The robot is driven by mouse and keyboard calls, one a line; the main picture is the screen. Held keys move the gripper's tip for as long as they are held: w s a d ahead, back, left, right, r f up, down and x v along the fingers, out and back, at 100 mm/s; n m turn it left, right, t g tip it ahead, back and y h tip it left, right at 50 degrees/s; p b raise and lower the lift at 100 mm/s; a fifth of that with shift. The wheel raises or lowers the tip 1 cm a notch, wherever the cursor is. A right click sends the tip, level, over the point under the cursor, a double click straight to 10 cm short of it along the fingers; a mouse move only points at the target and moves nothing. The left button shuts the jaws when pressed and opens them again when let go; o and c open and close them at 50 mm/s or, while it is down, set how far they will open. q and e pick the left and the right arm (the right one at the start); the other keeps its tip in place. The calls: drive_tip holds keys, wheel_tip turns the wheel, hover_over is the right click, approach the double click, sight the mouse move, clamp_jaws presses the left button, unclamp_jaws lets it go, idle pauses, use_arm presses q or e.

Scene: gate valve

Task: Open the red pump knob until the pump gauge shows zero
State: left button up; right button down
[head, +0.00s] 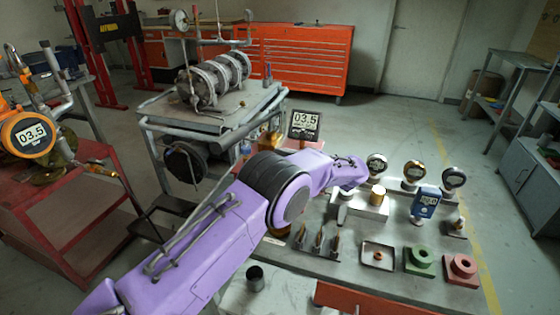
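An orange round digital gauge (28,134) at the far left reads 03.5. It sits among pipes and orange parts above a red cart. I cannot make out a red pump knob for certain; small orange-red fittings (97,167) show beside the left gauge. My purple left arm crosses the middle from the lower left. Its wrist end (348,170) is near the silver and brass parts on the table; its fingers cannot be made out. My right gripper is not in view.
The grey table (340,280) holds several dial gauges (376,163), a blue meter (425,202), a metal tray (378,256), a green block (419,262) and a red block (460,269). A trolley with a metal pump (212,82) stands behind. Floor at right is clear.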

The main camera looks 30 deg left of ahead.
use_arm(q)
drive_tip(key=shift+f+g, duration=0.15)
drive_tip(key=shift+g, duration=0.25)
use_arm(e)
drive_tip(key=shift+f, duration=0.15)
use_arm(q)
drive_tip(key=o, duration=0.8)
drive_tip(key=shift+n, duration=0.3)
drive_tip(key=shift+o, duration=1.3)
drive_tip(key=shift+a, duration=0.15)
